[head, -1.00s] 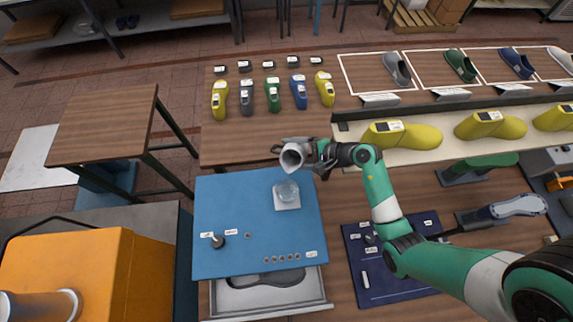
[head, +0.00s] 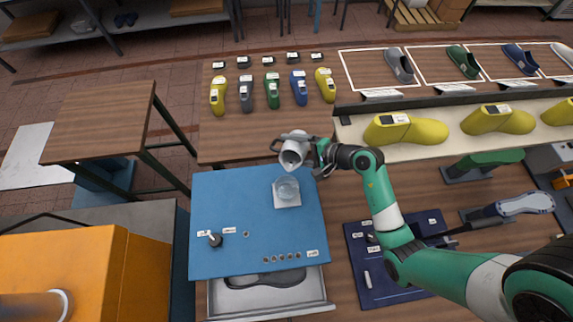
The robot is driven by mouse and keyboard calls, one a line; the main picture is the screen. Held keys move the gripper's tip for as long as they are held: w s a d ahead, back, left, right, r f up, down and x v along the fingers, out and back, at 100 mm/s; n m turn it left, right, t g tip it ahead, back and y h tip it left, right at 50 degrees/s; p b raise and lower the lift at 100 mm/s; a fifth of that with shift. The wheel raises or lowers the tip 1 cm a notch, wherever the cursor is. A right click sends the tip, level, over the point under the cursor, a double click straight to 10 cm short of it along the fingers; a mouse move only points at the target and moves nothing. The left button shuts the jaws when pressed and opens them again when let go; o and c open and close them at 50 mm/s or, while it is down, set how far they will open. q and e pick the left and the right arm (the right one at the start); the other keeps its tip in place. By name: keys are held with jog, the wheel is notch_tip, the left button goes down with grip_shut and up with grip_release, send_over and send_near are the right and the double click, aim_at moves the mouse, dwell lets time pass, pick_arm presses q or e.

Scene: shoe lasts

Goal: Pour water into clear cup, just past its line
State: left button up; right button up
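The clear cup (head: 287,189) stands upright on a small white square coaster (head: 289,203) on the blue mat. Its line and water level are too small to tell. A grey-white pitcher (head: 295,152) is held just above and behind the cup, its mouth tilted down towards it. My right gripper (head: 316,153) is shut on the pitcher from the right side. No stream of water can be made out. My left gripper is not in view.
The blue board (head: 225,190) has a black knob (head: 215,240) at lower left and an open drawer (head: 268,296) in front. Coloured shoe lasts (head: 270,89) stand in a row behind. A dark blue mat (head: 395,255) with small items lies under my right arm.

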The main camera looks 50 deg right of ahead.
jog(key=shift+f, duration=0.1)
jog(key=shift+r+n+t+b, duration=0.3)
jog(key=shift+b, duration=0.1)
jog(key=shift+d, duration=0.3)
jog(key=shift+w+d, duration=0.1)
jog(key=shift+d, duration=0.1)
jog(key=shift+h, duration=0.4)
jog(key=shift+r+b, duration=0.2)
jog(key=shift+b, duration=0.15)
jog(key=shift+a+f+n+t+h+b, duration=0.15)
jog(key=shift+a+f+n+h+b, duration=0.15)
jog(key=shift+f+b, duration=0.2)
jog(key=shift+a+f+n+t+h+b, duration=0.1)
jog(key=shift+f+n+t+h+b, duration=0.1)
jog(key=shift+f+n+b, duration=0.25)
dwell(0.8)
